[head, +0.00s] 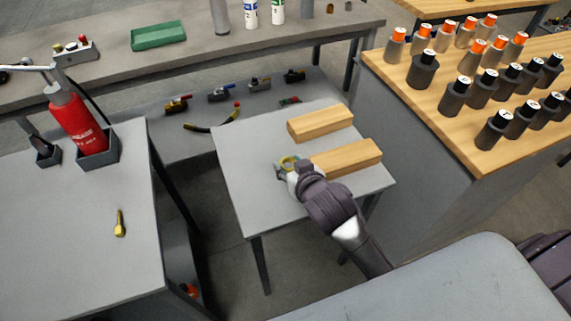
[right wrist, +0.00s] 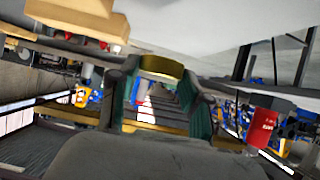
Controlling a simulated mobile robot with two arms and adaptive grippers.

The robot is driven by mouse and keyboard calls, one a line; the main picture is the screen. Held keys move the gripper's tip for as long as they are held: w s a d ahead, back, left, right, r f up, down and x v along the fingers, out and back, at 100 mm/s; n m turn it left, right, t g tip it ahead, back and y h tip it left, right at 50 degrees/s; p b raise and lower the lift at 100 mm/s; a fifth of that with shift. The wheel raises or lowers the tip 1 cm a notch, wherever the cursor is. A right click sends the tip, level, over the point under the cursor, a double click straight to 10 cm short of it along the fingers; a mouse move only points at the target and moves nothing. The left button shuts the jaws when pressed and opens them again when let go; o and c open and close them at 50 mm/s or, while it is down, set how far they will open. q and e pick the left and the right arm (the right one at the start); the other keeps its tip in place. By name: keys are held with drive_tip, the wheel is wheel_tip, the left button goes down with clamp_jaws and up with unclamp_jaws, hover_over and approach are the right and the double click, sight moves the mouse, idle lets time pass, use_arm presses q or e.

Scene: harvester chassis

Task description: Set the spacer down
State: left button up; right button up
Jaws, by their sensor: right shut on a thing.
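The spacer is a small yellow ring (head: 289,162) over the small grey table (head: 250,207) in the head view. My right gripper (head: 284,168) reaches it from the front right, and part of the ring is hidden by the gripper. In the right wrist view the yellow ring (right wrist: 161,68) sits between the two fingertips of my right gripper (right wrist: 160,92), which is shut on it. I cannot tell whether the ring touches the tabletop.
Two wooden blocks, one farther back (head: 320,122) and one nearer (head: 346,157), lie on the small table just right of the ring. The table's front left is bare. A wooden-topped bench (head: 400,75) with several cylinders stands right; a grey table (head: 60,235) with a red grease canister (head: 76,122) stands left.

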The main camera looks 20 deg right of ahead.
drive_tip(key=x, duration=0.8)
drive_tip(key=shift+s+d+f, duration=0.1)
drive_tip(key=shift+d, duration=0.1)
drive_tip(key=shift+f+b, duration=0.45)
drive_tip(key=shift+f, duration=1.55)
drive_tip(key=shift+f, duration=0.1)
drive_tip(key=o, duration=1.2)
